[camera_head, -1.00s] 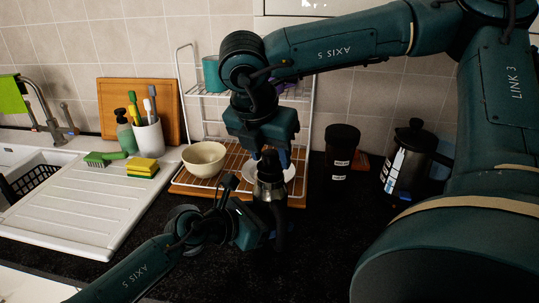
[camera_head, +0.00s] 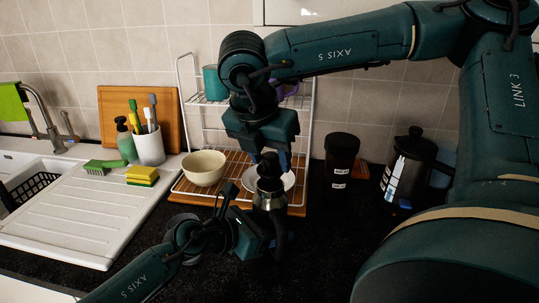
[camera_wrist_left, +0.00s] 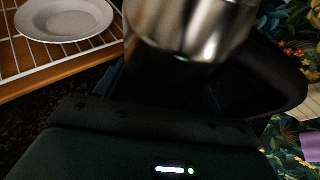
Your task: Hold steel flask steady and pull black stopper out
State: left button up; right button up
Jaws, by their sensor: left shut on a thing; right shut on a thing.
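The steel flask (camera_head: 268,199) stands upright above the dark counter in the head view, with its shiny upper part showing. My left gripper (camera_head: 272,222) is shut around its lower part. The left wrist view shows the flask's steel body (camera_wrist_left: 190,22) close up at the top, with its dark lower part at the jaws. The black stopper (camera_head: 269,182) is at the top of the flask, directly under my right gripper (camera_head: 270,160), which points down and is shut on it. I cannot tell whether there is a gap between stopper and flask.
A wire rack with a cream bowl (camera_head: 204,168) and a white plate (camera_head: 286,180) stands close behind the flask. A dark canister (camera_head: 341,158) and a French press (camera_head: 408,170) stand to the right. The sink's drainboard (camera_head: 85,218) is at left.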

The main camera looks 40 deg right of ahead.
jog(key=shift+r, duration=0.1)
jog(key=shift+r, duration=3.45)
pick_arm(q)
jog(key=o, duration=1.3)
jog(key=shift+c, duration=1.3)
jog(key=shift+a, duration=0.1)
